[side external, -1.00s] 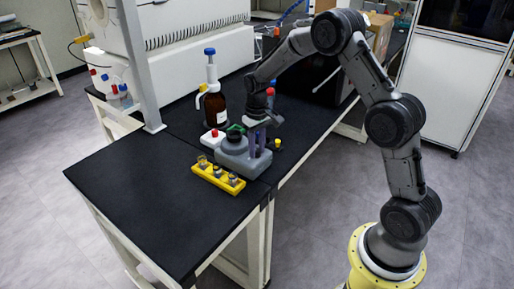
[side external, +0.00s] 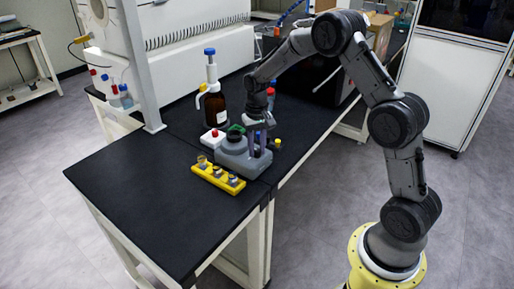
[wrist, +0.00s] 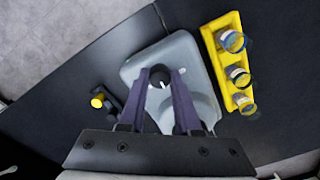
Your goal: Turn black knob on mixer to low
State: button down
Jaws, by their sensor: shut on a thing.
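The mixer (side external: 232,160) is a grey unit standing on the black bench near its front edge, and it also shows in the wrist view (wrist: 190,60). Its black knob (wrist: 160,78) with a white mark sits on top of the grey body. My gripper (side external: 257,150) points down over the right end of the mixer. In the wrist view my gripper (wrist: 160,74) has one purple finger on each side of the knob and is shut on it. In the side view the fingers hide the knob.
A yellow rack (side external: 219,178) with several small vials stands close in front of the mixer. A brown bottle (side external: 214,108) with a dispenser top stands behind it. A small yellow-topped item (wrist: 98,101) lies beside the mixer. The bench's left front is clear.

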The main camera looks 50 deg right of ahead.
aim_at(257, 150)
jog(key=shift+r, duration=0.1)
jog(key=c, duration=0.6)
grip_release()
notch_tip(257, 150, up, 14)
